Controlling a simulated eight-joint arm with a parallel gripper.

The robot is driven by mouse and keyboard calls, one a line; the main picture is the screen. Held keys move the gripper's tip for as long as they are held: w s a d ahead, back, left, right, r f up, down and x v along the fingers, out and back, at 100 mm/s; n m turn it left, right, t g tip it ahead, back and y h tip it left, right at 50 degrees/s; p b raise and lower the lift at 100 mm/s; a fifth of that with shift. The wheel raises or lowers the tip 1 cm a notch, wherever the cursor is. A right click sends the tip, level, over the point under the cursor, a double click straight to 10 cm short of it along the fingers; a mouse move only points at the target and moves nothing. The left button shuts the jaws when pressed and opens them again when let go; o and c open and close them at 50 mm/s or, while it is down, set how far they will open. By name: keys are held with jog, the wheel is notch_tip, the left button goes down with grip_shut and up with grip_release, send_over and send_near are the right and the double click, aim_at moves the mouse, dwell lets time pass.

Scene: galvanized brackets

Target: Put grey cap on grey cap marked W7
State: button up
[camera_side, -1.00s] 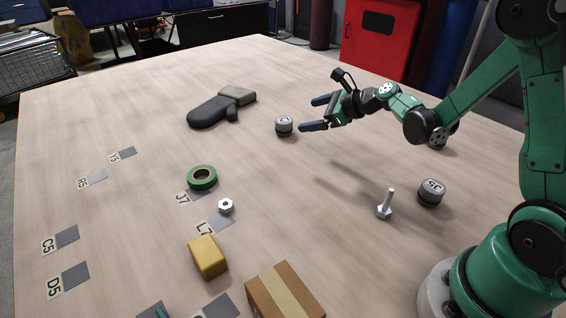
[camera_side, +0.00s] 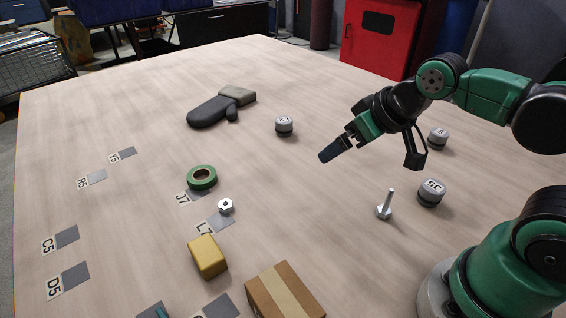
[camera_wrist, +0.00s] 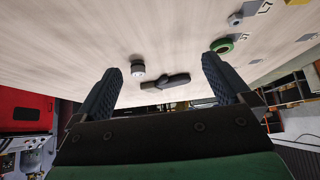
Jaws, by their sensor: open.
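Three round grey caps with dark lower bands stand on the table. One cap (camera_side: 284,125) is near the middle, its top mark too small to read surely; it also shows in the wrist view (camera_wrist: 138,69). A second cap (camera_side: 437,138) is at the right beyond my arm, its mark unclear. The third cap (camera_side: 431,193) stands nearer my base, with a mark resembling 35. I cannot tell which is W7. My gripper (camera_side: 330,153) is open and empty above the table, right of the middle cap. Its spread fingers frame the wrist view (camera_wrist: 161,65).
A dark oven mitt (camera_side: 212,111), green tape roll (camera_side: 202,177), hex nut (camera_side: 225,205), yellow block (camera_side: 208,257), cardboard box (camera_side: 285,292) and upright bolt (camera_side: 385,205) are on the table. Labelled grey patches (camera_side: 68,237) lie at the left. The table centre is clear.

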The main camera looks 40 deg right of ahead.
jog(key=m+t+y, duration=0.2)
jog(key=m+y, duration=0.4)
jog(key=m, duration=1.5)
send_over(291, 121)
jog(key=s+a, duration=0.3)
jog(key=s, duration=0.2)
notch_tip(291, 121, down, 4)
jog(key=d+f+m, duration=0.1)
jog(key=f+m, duration=0.1)
jog(key=w+d+f+m+t, duration=0.1)
jog(key=d+f+m, duration=0.1)
jog(key=m, duration=0.1)
jog(key=w+d+f+m+t+y, duration=0.1)
jog(key=f+m, duration=0.1)
jog(key=shift+d+f, duration=0.3)
jog(key=shift+w+f+m+t, duration=0.2)
jog(key=shift+m+t, duration=0.1)
jog(key=shift+x, duration=2.6)
